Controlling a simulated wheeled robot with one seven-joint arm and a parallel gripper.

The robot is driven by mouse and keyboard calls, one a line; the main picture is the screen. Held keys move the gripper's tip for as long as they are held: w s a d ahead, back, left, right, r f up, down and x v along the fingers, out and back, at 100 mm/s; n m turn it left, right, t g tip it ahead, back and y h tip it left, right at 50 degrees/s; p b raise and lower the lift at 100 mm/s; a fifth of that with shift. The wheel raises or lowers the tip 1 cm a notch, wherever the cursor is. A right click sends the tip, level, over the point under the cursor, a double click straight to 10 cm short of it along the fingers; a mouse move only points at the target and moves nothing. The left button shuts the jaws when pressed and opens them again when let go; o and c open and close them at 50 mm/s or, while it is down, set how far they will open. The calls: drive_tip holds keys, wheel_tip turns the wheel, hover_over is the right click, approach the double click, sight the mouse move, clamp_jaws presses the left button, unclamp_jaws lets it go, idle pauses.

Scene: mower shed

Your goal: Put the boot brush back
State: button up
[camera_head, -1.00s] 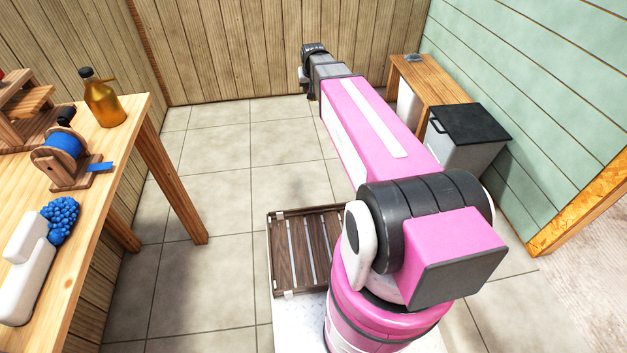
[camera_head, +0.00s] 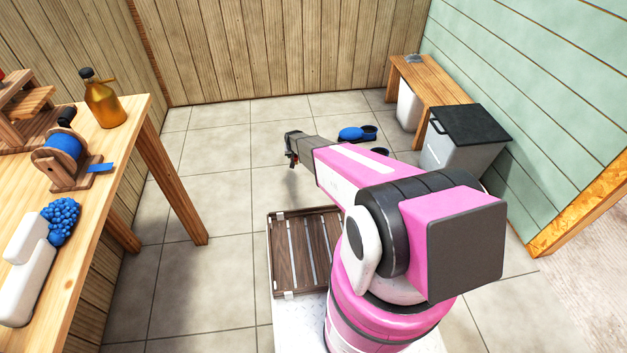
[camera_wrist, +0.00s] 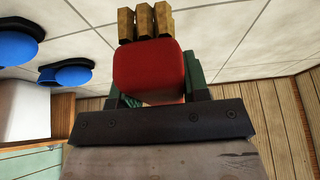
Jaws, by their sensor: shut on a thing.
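The boot brush (camera_wrist: 148,72) shows in the wrist view as a red block with several tan bristle tufts at its far end. My gripper (camera_wrist: 152,88) is shut on it, with dark green fingers on both sides of the red block. In the head view my gripper (camera_head: 291,148) is held out over the tiled floor, beyond the slatted crate and right of the workbench. There the brush is too small and hidden to make out clearly. I cannot tell which place belongs to the brush.
Blue clogs (camera_head: 354,133) lie on the floor by a wooden bench (camera_head: 440,80). A grey bin with a black lid (camera_head: 468,124) stands beside it. The workbench (camera_head: 130,110) at left holds a bottle, a blue reel and a blue-bristled thing. A slatted crate (camera_head: 273,255) sits low in front.

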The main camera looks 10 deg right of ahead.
wheel_tip(320, 180, down, 7)
drive_tip(key=a, duration=0.1)
hover_over(313, 177)
drive_tip(key=s, duration=0.1)
wheel_tip(313, 177, down, 8)
drive_tip(key=shift+s+r, duration=0.15)
drive_tip(key=shift+r, duration=0.05)
drive_tip(key=shift+f, duration=2)
drive_tip(key=shift+f, duration=0.15)
drive_tip(key=o, duration=0.8)
drive_tip(key=shift+o, duration=0.2)
